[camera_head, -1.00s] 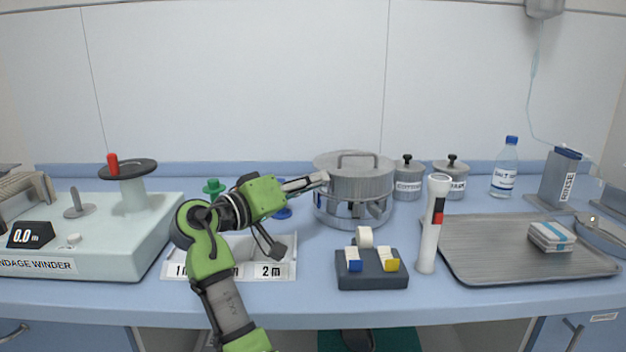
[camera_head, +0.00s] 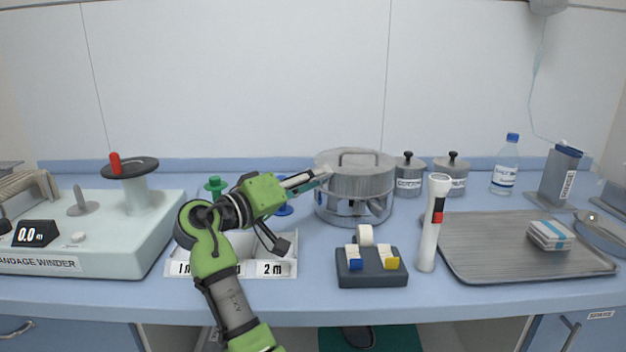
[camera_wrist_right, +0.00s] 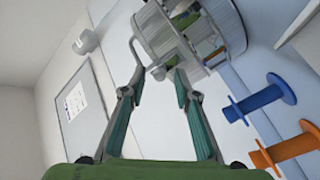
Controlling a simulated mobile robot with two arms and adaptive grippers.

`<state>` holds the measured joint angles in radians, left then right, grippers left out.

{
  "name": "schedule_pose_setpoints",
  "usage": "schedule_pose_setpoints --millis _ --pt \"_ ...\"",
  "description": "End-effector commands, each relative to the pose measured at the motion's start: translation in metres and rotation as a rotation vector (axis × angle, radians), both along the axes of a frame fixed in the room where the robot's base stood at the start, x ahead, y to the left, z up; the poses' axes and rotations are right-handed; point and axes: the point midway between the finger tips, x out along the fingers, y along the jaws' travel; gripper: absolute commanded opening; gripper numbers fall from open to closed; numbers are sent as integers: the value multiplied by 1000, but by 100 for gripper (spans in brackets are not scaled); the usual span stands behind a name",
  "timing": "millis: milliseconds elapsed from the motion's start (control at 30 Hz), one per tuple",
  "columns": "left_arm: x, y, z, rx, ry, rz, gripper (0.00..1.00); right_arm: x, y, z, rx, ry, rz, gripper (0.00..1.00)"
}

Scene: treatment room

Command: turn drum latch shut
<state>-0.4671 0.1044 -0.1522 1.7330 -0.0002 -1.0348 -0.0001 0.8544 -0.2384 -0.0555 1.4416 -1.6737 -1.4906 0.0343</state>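The metal drum (camera_head: 362,188) stands on the blue counter, with a lid and a looped lid handle (camera_head: 358,153). It also shows at the top of the right wrist view (camera_wrist_right: 215,35). My right gripper (camera_head: 320,177) reaches the drum's upper left side from the left. In the right wrist view its two fingers (camera_wrist_right: 158,82) are apart, with a small grey piece, likely the latch (camera_wrist_right: 158,72), at or between the tips. I cannot tell whether the fingers touch it. My left gripper is in neither view.
A dark block with tape rolls (camera_head: 371,278) and a white torch (camera_head: 429,235) stand in front of the drum. Two lidded canisters (camera_head: 409,180) are close on its right. A metal tray (camera_head: 480,262) lies further right. A bandage winder (camera_head: 110,235) is on the left.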

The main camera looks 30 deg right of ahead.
Motion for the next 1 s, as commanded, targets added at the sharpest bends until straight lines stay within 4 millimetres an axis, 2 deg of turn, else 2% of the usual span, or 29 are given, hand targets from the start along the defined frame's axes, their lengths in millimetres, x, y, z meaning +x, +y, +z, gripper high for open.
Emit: schedule_pose_setpoints --millis 167,267,500,700,833,1000 --pt "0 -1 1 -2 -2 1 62 0 0 2 2 -1 0 29" --pt "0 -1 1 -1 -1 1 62 0 0 13 1 -2 -1 29" --pt "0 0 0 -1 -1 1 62 0 0 59 1 -5 0 29" --pt "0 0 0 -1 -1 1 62 0 0 89 1 -3 -1 29" --pt "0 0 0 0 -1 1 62 0 0 98 1 0 0 29" --pt "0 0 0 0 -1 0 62 0 0 100 1 1 0 29"
